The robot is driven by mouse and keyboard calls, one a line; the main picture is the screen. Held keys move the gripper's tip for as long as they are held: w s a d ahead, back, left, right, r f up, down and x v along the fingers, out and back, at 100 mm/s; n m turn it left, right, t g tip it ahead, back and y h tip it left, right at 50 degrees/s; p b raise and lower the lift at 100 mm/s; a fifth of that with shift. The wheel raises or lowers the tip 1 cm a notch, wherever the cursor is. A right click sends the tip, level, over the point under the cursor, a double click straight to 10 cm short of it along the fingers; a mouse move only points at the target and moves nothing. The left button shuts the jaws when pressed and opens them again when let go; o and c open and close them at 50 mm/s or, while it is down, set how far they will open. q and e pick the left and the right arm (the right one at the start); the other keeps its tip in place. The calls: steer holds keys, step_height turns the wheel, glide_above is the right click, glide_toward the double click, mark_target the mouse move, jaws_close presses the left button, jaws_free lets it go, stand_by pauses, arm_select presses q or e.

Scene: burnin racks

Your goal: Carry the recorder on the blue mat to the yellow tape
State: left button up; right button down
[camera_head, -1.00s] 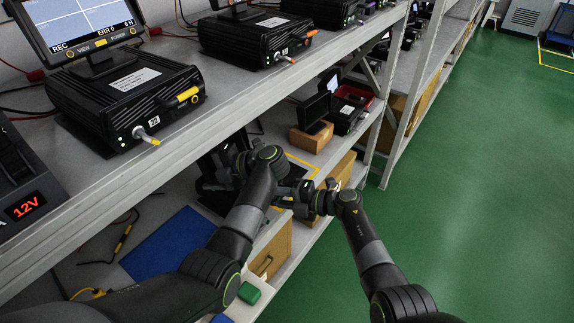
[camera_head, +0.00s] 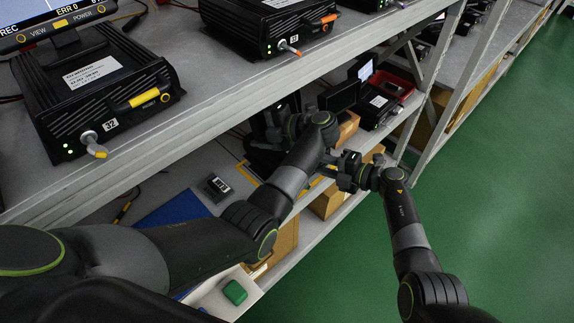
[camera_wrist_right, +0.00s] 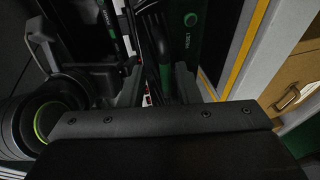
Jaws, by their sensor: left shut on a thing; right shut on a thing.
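A dark recorder (camera_head: 262,158) is on or just above the lower shelf, largely hidden behind my left arm. Part of it shows as a dark body in the right wrist view (camera_wrist_right: 187,65). My left gripper (camera_head: 285,128) is shut on its far side. My right gripper (camera_head: 343,168) is shut on its near side. Yellow tape (camera_head: 247,176) marks the shelf around and beneath the recorder; it also shows in the right wrist view (camera_wrist_right: 244,48). I cannot tell whether the recorder touches the shelf. The blue mat (camera_head: 176,209) lies bare to the left, partly behind my left arm.
A small dark device (camera_head: 215,187) lies between mat and tape. The upper shelf (camera_head: 150,140) with recorders (camera_head: 95,95) overhangs the left side. A cardboard box (camera_head: 348,126) and a red tray (camera_head: 396,84) stand farther along. Green floor (camera_head: 480,220) is free at right.

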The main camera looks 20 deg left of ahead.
mark_target(263, 139)
arm_select(q)
steer(key=shift+a+r, duration=0.15)
steer(key=shift+r, duration=0.3)
arm_select(e)
steer(key=shift+d, duration=0.1)
arm_select(q)
steer(key=shift+f, duration=0.25)
arm_select(e)
steer(key=shift+f, duration=0.25)
